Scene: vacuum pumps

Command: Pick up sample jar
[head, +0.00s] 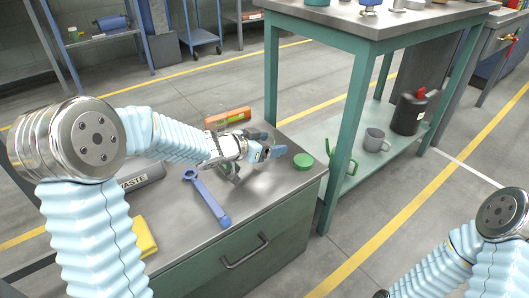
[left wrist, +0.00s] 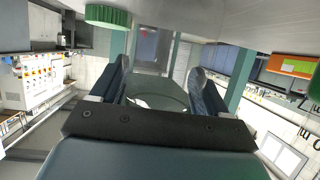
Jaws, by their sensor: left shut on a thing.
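My left gripper (head: 268,152) is low over the grey metal top of the green cabinet (head: 265,198), reaching in from the left. In the left wrist view its two dark blue fingers (left wrist: 160,88) stand apart with a clear, glass-like sample jar (left wrist: 158,100) between them, and they are shut on it. The jar is hard to make out in the head view, where the fingers cover it. I cannot tell whether it touches the top. A round green lid (head: 303,160) lies to the right of the fingers; it also shows in the left wrist view (left wrist: 108,16). My right gripper is out of view.
A blue wrench (head: 208,198) lies in front of my left gripper, and an orange box-like thing (head: 228,118) lies behind it. A yellow thing (head: 143,237) is at the left. A taller green bench (head: 345,105) stands close behind, with a grey mug (head: 376,140) on its shelf.

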